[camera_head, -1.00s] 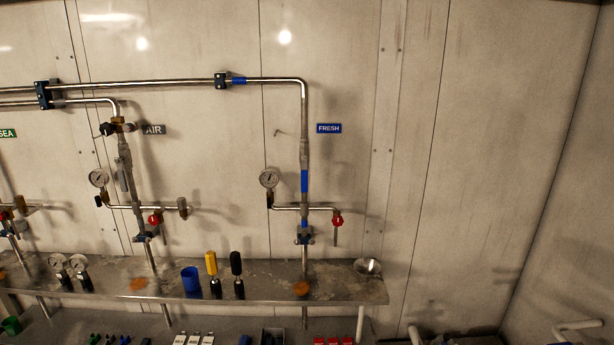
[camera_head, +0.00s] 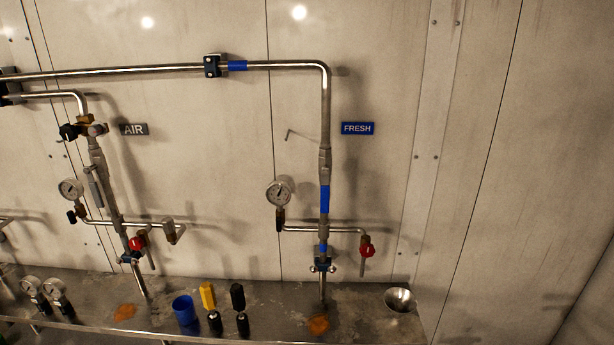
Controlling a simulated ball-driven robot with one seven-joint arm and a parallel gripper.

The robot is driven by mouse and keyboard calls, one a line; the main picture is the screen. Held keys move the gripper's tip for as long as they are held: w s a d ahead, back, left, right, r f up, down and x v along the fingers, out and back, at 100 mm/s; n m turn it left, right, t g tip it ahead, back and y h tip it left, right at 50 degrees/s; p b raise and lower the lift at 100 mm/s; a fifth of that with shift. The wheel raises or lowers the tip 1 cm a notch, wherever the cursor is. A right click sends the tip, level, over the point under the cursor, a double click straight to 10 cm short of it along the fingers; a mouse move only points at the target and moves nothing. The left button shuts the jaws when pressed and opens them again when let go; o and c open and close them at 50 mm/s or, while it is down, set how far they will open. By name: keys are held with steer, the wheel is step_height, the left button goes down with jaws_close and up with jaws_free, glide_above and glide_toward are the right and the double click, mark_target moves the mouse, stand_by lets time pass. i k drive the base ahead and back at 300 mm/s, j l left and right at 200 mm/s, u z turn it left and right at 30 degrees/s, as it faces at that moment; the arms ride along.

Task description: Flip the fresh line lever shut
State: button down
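The fresh line is a vertical steel pipe (camera_head: 326,110) on the wall, right of centre, beside the blue FRESH sign (camera_head: 358,128). A grey fitting (camera_head: 325,162) sits partway down it. Below that, a long blue piece (camera_head: 324,198) lies in line with the pipe; it looks like the lever's handle, but I cannot tell it surely from a blue band. A red-handled tap (camera_head: 367,251) is on the side branch at the lower right. My gripper is not in view.
A pressure gauge (camera_head: 278,193) stands left of the fresh pipe. The air line (camera_head: 106,182) runs further left. Below are a shelf (camera_head: 270,303), a blue cup (camera_head: 184,310), yellow-handled (camera_head: 208,296) and black-handled (camera_head: 238,297) tools, and a metal bowl (camera_head: 399,300). The right wall is clear.

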mark_target(325, 188)
steer(key=i, duration=0.85)
steer(key=i+j, duration=0.15)
steer(key=i, duration=0.65)
